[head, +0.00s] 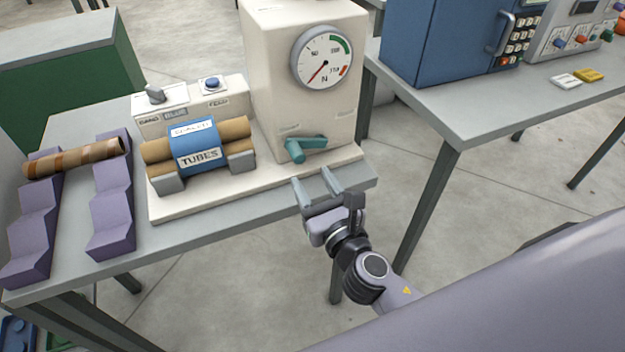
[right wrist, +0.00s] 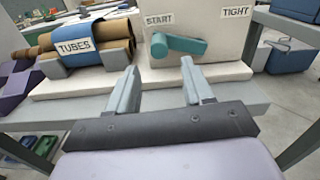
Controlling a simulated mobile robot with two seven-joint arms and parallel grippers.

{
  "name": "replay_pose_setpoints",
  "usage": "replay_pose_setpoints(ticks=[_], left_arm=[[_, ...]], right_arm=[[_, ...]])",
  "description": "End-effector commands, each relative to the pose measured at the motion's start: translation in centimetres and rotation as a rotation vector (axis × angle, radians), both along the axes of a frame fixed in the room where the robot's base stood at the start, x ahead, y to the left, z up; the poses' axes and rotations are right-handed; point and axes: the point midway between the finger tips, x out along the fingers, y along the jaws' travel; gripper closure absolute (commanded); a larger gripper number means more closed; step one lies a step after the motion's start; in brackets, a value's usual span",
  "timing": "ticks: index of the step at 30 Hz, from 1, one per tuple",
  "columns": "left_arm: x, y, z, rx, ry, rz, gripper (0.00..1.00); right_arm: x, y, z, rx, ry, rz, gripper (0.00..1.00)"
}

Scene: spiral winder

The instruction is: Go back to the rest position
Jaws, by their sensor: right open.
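My right gripper (head: 316,187) is open and empty in the head view, just off the front edge of the winder's base. In the right wrist view its two fingers (right wrist: 158,90) point toward the teal crank handle (right wrist: 180,46), apart from it. The winder (head: 272,95) is a cream machine with a round gauge (head: 321,57); its teal handle (head: 305,147) sits low on the front, beside a START label. A blue wrap marked TUBES (head: 195,145) lies around brown tubes in grey cradles. My left gripper is not in view.
A brown tube (head: 75,158) lies across purple stepped racks (head: 112,205) on the left of the grey table (head: 190,240). A second table (head: 455,125) at right bears a blue box (head: 440,45) with a keypad. Open floor shows between the tables.

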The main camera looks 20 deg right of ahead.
Motion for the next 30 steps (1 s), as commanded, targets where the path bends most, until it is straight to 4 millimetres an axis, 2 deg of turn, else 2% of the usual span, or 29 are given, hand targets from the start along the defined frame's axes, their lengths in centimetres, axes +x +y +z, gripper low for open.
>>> replay_pose_setpoints(ticks=[10, 14, 17, 23, 30], left_arm=[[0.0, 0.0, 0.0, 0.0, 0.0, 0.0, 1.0], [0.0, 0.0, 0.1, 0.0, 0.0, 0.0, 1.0], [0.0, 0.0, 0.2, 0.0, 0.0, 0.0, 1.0], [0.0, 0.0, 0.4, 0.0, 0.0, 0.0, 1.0], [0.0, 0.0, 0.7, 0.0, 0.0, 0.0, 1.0]], right_arm=[[0.0, 0.0, -0.1, 0.014, 0.005, 0.0, 0.49], [-0.6, -0.3, -1.4, 0.161, 0.056, -0.005, 0.49], [-1.6, -0.8, -3.4, 0.409, 0.137, -0.025, 0.49], [-4.7, -1.8, -8.1, 1.054, 0.315, -0.144, 0.49], [-9.2, -2.7, -12.7, 1.83, 0.444, -0.399, 0.49]])
